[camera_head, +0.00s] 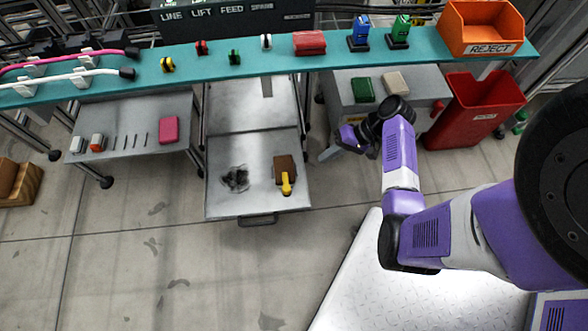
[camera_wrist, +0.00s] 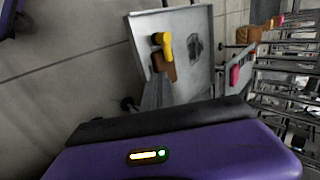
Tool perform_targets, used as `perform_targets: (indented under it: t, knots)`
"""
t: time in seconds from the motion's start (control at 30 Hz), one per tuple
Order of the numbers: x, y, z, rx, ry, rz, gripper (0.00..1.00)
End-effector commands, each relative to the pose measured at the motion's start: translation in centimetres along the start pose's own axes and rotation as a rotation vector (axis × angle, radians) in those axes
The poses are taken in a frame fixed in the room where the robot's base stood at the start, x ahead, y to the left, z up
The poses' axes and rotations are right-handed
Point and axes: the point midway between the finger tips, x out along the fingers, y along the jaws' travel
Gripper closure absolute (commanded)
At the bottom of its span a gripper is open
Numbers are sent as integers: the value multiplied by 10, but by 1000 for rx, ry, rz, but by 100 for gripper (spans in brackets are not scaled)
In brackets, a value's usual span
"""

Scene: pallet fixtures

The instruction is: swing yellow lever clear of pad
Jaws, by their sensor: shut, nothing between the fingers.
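The yellow lever (camera_head: 287,185) lies over the front part of a brown block (camera_head: 285,165) on the lower grey tray (camera_head: 255,203). A dark, mottled patch (camera_head: 235,179) lies on the tray to the left of the block; I cannot tell whether the pad is this patch or the block. The wrist view also shows the yellow lever (camera_wrist: 164,43), the brown block (camera_wrist: 165,66) and the patch (camera_wrist: 195,47). My gripper (camera_head: 349,139) is shut and empty, to the right of the tray and apart from the lever. Its fingertips are hard to make out.
A teal shelf (camera_head: 215,75) with several small parts and an orange reject bin (camera_head: 484,28) runs above the tray. A grey side table (camera_head: 140,112) is at left, a red bin (camera_head: 480,115) at right. Bare floor (camera_head: 150,270) is in front.

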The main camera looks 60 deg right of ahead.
Motion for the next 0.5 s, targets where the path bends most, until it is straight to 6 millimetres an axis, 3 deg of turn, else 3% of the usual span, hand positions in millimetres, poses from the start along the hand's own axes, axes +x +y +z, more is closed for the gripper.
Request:
perform_targets:
  t: [0.27, 0.5]
  knots:
    - [3, 1, 0, 0, 1, 1, 100]
    - [36, 3, 1, -1, -2, 2, 100]
